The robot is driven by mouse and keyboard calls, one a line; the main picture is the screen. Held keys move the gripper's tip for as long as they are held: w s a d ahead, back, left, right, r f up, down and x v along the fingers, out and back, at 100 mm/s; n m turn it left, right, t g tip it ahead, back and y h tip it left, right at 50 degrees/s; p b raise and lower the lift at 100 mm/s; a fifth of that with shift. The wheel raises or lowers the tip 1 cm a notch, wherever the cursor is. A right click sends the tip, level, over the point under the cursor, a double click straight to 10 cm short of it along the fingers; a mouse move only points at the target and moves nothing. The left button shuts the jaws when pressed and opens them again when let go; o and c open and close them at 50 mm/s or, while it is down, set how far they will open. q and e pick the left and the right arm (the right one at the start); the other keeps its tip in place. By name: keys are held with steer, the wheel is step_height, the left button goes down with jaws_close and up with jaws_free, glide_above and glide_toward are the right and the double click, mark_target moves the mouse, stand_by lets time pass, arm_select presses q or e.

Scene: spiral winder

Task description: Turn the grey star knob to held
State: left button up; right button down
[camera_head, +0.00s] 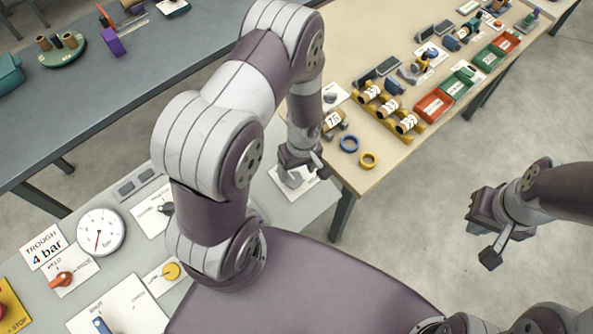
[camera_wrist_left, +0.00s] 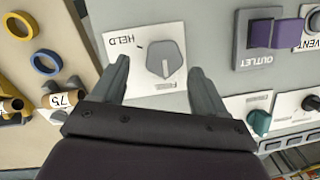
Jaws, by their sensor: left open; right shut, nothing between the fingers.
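The grey knob (camera_wrist_left: 165,60) sits on a white plate (camera_wrist_left: 112,62) in the left wrist view. Its pale mark points down the picture, towards a small label that is partly hidden. The word HELD is printed upside down at the plate's upper left, with a short tick beside the knob. My left gripper (camera_wrist_left: 160,68) is open, with one finger on each side of the knob; I cannot tell whether they touch it. In the head view my left gripper (camera_head: 301,165) is over this plate and largely covers the knob. My right gripper (camera_head: 489,248) is shut and empty over the floor.
A purple OUTLET handle (camera_wrist_left: 275,32) and a teal knob (camera_wrist_left: 260,121) are close beside the plate. In the head view a pressure gauge (camera_head: 101,233) and an orange knob (camera_head: 61,280) stand on the panel's left. Blue and yellow rings (camera_head: 368,160) lie on the wooden table.

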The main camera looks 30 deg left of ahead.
mark_target(294, 178)
arm_select(q)
steer(key=shift+s+a+f, duration=0.1)
steer(key=shift+f, duration=0.55)
steer(key=shift+s+a+f, duration=0.1)
steer(key=shift+f, duration=0.5)
steer(key=shift+s+f, duration=0.3)
steer(key=shift+f, duration=0.05)
steer(key=shift+w, duration=0.15)
steer(key=shift+c, duration=1.3)
steer(key=c, duration=0.8)
arm_select(e)
steer(key=shift+s+a+r, duration=0.1)
steer(key=shift+s+r, duration=0.15)
steer(key=shift+r, duration=0.1)
